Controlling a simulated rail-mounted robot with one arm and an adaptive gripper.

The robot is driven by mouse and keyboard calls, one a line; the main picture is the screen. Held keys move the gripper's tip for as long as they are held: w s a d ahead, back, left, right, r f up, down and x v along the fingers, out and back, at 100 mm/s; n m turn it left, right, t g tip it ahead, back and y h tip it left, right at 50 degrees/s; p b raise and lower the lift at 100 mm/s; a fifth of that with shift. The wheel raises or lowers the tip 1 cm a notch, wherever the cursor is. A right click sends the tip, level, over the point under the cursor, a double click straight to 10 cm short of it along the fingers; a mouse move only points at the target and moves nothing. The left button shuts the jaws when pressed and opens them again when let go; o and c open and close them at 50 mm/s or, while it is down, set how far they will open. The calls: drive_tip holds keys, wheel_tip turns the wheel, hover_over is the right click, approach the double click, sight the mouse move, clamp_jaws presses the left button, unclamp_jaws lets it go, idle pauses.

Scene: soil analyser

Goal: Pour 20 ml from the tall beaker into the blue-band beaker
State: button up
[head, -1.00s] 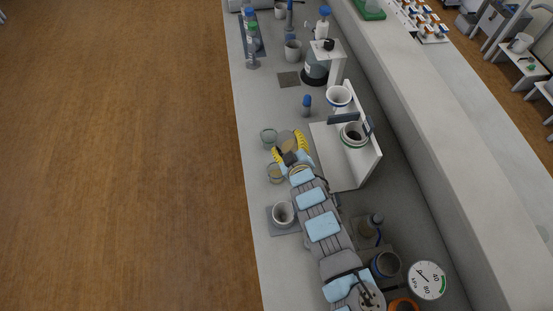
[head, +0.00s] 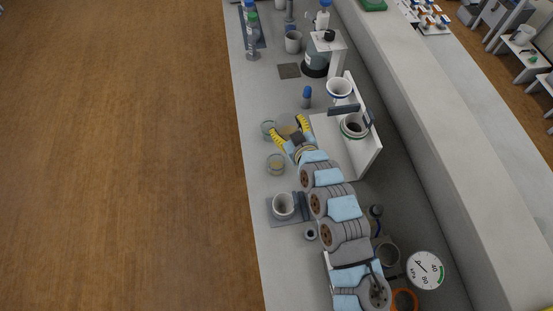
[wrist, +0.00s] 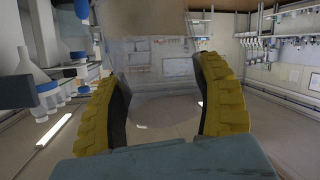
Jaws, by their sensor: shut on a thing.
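My gripper (head: 289,131) is shut on a clear beaker (head: 288,130) with tan contents, above the bench's left part. In the wrist view my yellow-padded fingers (wrist: 165,105) stand on either side of its see-through wall (wrist: 165,75), with a brown mass (wrist: 155,18) at the top of the picture. One small glass beaker (head: 267,127) stands just left of the gripper, partly behind a finger. Another small glass beaker (head: 276,163) stands nearer, with tan contents. Both are too small for me to tell which has a blue band.
A blue-capped bottle (head: 307,97) stands beyond the gripper. The bench's left edge is close.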

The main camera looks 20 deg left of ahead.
sight(283, 115)
drive_tip(key=shift+w+r+b, duration=0.1)
drive_tip(key=shift+r+b, duration=0.05)
drive_tip(key=shift+b, duration=0.2)
drive_tip(key=shift+r+p, duration=0.8)
drive_tip(key=shift+r, duration=0.8)
